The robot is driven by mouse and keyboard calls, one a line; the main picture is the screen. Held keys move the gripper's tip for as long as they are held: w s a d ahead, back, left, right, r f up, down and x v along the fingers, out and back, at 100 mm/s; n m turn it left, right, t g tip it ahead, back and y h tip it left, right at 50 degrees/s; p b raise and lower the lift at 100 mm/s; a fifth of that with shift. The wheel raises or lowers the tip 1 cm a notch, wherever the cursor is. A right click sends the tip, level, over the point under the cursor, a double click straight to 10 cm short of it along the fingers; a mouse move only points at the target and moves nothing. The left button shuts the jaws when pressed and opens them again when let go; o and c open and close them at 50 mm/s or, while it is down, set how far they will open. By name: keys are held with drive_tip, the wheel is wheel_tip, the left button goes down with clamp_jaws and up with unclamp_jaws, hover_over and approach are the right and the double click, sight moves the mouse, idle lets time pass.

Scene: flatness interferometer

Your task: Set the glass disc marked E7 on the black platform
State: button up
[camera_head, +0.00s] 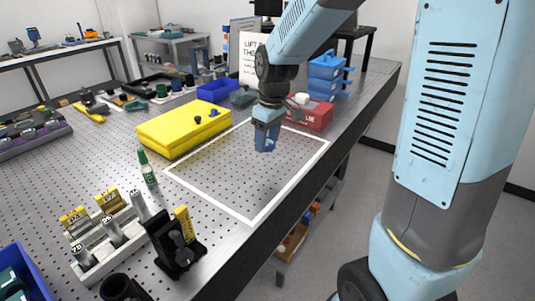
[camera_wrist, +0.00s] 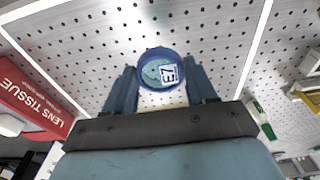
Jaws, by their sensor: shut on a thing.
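My gripper (camera_head: 266,146) hangs above the bare patch of perforated table inside a white outline. In the wrist view my gripper (camera_wrist: 163,80) is shut on the glass disc marked E7 (camera_wrist: 150,73), which sits between its two blue fingers. The disc is round with a blue rim, and its white label appears rotated. It is held over the perforated table top (camera_wrist: 215,30). In the head view the disc is too small to make out. I cannot pick out the black platform with certainty in either view.
A yellow case (camera_head: 180,130) stands left of the white outline (camera_head: 215,192). A red lens tissue box (camera_head: 312,113) stands behind my gripper, with blue drawers (camera_head: 326,75) beyond. A green-capped bottle (camera_head: 147,168) and a black mount (camera_head: 172,245) are nearer. Inside the outline is clear.

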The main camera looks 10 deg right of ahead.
hover_over(267, 161)
drive_tip(key=f, duration=0.6)
drive_tip(key=shift+s, duration=0.4)
drive_tip(key=f, duration=0.3)
drive_tip(key=shift+w+f, duration=0.2)
drive_tip(key=o, duration=1.1)
drive_tip(key=shift+c, duration=0.2)
